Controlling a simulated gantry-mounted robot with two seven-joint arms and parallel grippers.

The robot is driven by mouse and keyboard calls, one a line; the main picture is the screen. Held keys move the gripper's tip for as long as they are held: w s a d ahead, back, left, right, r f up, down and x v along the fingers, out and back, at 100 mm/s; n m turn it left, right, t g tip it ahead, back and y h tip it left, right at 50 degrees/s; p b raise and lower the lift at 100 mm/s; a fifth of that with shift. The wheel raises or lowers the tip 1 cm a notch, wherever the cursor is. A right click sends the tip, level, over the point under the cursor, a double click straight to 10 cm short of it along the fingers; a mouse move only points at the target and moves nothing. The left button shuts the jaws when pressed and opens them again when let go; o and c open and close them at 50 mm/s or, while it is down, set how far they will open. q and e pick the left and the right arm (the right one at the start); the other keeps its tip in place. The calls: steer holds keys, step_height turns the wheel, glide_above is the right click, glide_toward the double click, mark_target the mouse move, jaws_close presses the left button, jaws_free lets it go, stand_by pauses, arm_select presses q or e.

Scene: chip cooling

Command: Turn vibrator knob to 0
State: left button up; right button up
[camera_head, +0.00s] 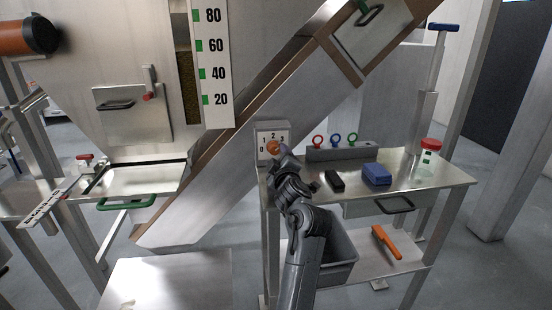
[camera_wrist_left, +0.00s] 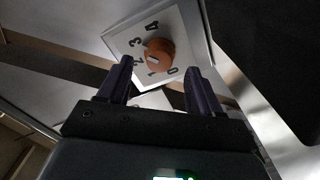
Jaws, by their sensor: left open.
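The vibrator knob (camera_head: 273,147) is orange and sits on a pale dial panel (camera_head: 262,134) on a small box at the table's left end. The knob also shows in the left wrist view (camera_wrist_left: 161,53), with the numbers 0 to 4 around it. A pale mark lies on its lower left side, towards the 1 and 2; its exact setting is hard to tell. My left gripper (camera_wrist_left: 158,68) is open, with its dark fingers to either side of the knob in that view. Contact is not visible. In the head view the gripper (camera_head: 282,160) partly covers the knob. My right gripper is not in view.
The metal table (camera_head: 440,180) holds a black block (camera_head: 334,181), a blue box (camera_head: 377,174), a red-capped jar (camera_head: 428,157) and a grey rack (camera_head: 350,152) with coloured rings. A sloping chute (camera_head: 265,110) passes close to the dial. A grey bin (camera_head: 342,255) stands below.

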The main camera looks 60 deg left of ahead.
mark_target(276, 152)
arm_select(q)
steer(key=shift+b+x, duration=0.7)
steer(key=shift+x, duration=1.5)
steer(key=shift+c, duration=0.3)
steer(key=c, duration=1)
